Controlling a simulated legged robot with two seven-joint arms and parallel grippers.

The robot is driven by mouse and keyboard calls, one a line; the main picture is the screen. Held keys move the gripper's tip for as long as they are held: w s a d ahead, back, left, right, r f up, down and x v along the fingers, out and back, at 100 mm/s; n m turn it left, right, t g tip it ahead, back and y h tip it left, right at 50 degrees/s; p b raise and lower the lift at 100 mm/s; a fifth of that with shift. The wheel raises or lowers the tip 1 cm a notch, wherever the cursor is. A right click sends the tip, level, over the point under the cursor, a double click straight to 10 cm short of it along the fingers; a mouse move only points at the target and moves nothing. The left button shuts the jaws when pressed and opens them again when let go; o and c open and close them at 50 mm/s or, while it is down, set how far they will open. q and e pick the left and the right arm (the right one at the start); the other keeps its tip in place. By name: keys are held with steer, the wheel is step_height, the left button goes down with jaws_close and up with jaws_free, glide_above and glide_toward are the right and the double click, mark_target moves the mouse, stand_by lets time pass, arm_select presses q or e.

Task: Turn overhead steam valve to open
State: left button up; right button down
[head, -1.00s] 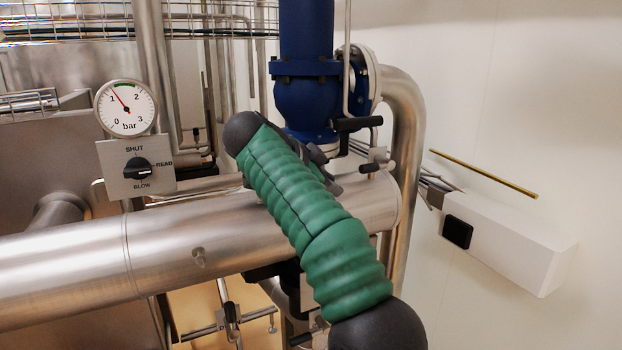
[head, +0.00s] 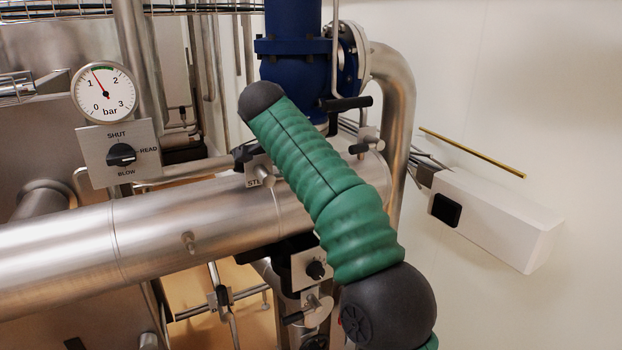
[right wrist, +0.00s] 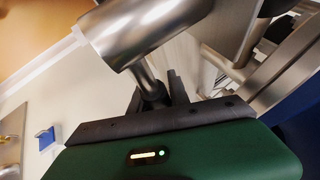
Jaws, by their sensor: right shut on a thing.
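In the head view, a tag starting "STE" (head: 253,183) shows beside a grey knob (head: 264,174) on the big steel pipe, partly behind my green right arm. A black handle (head: 243,154) stands just left of the arm; I cannot tell whether it belongs to the steam valve. My right gripper is hidden in the head view. In the right wrist view, my right gripper (right wrist: 160,92) is shut on a thin grey metal stem (right wrist: 151,82) below a thick steel cylinder (right wrist: 145,28). My left gripper is not in view.
A blue valve body (head: 293,82) and black levers (head: 347,103) stand behind my arm. A white box (head: 495,218) juts from the right wall.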

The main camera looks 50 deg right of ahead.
steer(key=shift+f, duration=0.5)
steer(key=c, duration=1.5)
jaws_free()
steer(key=shift+s, duration=0.1)
steer(key=shift+o, duration=1.2)
steer(key=shift+r, duration=0.25)
steer(key=p+v, duration=0.5)
steer(key=v, duration=1.2)
steer(key=shift+w+d, duration=0.2)
